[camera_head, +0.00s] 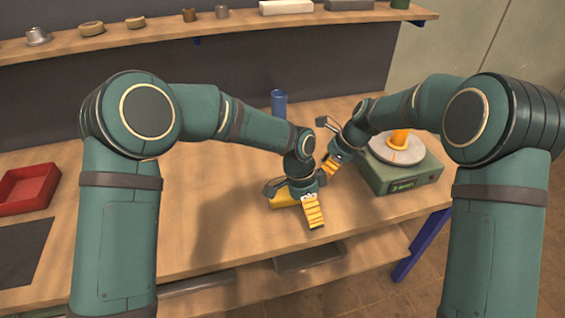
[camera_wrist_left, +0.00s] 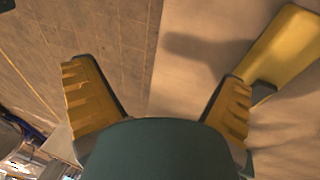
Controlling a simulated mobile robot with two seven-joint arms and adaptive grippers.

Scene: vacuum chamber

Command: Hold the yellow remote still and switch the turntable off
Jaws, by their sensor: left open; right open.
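The yellow remote (camera_head: 284,197) lies on the wooden table, partly hidden by my left gripper (camera_head: 293,208). In the left wrist view the remote (camera_wrist_left: 288,48) is at the upper right, outside the spread fingers. My left gripper (camera_wrist_left: 155,80) is open with nothing between its fingers. The turntable (camera_head: 405,178) is a grey-green box at the table's right end, with a round grey platter and an orange piece on top. A small green marking shows on its front; its on or off state is unclear. My right gripper (camera_head: 325,146) is open, left of the turntable and apart from it.
A blue cylinder (camera_head: 279,103) stands behind the grippers. A red tray (camera_head: 28,189) and a dark mat (camera_head: 24,250) are at the left. A shelf (camera_head: 160,38) with small items runs along the back. The left middle of the table is clear.

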